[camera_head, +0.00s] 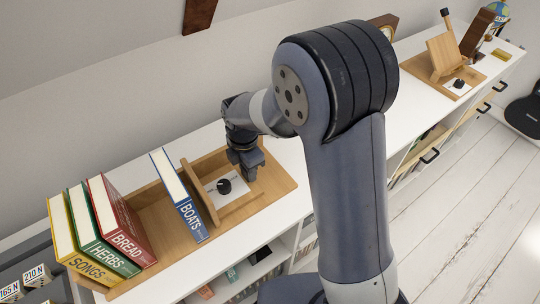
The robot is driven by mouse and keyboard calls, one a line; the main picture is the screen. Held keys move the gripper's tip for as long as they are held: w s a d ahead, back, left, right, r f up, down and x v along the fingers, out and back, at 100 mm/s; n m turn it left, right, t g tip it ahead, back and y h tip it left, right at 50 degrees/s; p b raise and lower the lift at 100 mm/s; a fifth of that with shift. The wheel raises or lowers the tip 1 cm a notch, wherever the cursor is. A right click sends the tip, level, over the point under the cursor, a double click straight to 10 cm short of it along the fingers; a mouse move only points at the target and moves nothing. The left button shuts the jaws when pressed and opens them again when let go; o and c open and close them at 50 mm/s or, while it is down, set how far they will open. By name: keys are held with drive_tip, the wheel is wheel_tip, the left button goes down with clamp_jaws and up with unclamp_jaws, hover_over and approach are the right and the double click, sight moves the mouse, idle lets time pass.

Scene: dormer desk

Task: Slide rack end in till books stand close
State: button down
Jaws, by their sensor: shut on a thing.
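The wooden rack (152,213) lies on the white shelf top. Its upright wooden end (201,192) stands right of the blue BOATS book (182,203), which leans to the left at its top. The red BREAD (129,240), green HERBS (108,252) and yellow SONGS (87,264) books stand together at the left, with a wide gap before BOATS. A black knob (224,186) on a white plate lies right of the end. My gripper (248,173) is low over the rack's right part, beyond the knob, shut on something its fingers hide.
Small number-marked boxes (38,276) stand at the lower left. A second wooden rack (437,81) with a tilted panel and knob is far along the shelf to the right. A sloping wall is behind.

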sight(216, 194)
drive_tip(key=s+a, duration=0.3)
drive_tip(key=a, duration=0.2)
drive_tip(key=s+a, duration=0.2)
drive_tip(key=a, duration=0.1)
drive_tip(key=shift+s+a, duration=0.25)
drive_tip(key=shift+s, duration=0.05)
drive_tip(key=c, duration=0.9)
unclamp_jaws()
drive_tip(key=shift+r, duration=0.1)
wheel_tip(216, 194, up, 11)
drive_tip(key=shift+f, duration=0.2)
